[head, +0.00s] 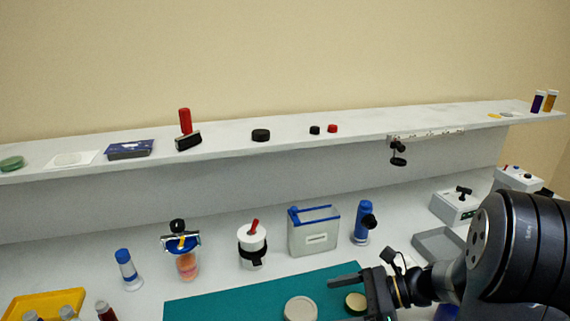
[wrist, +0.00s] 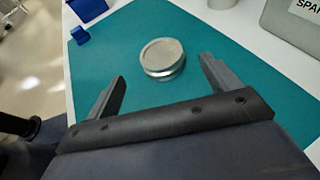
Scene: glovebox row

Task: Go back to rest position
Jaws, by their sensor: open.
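My gripper (head: 338,297) reaches in from the right in the head view, low over the teal mat (head: 230,294). In the wrist view my gripper (wrist: 163,72) has its two fingers spread wide with nothing held between them. A round metal-rimmed tin (wrist: 162,58) stands on the teal mat, ahead of and between the fingers, apart from both. The lower finger is partly cut off by the picture edge.
A yellow tray (head: 45,304) is at left, a grey tray (head: 438,244) at right. A long shelf (head: 220,135) runs above.

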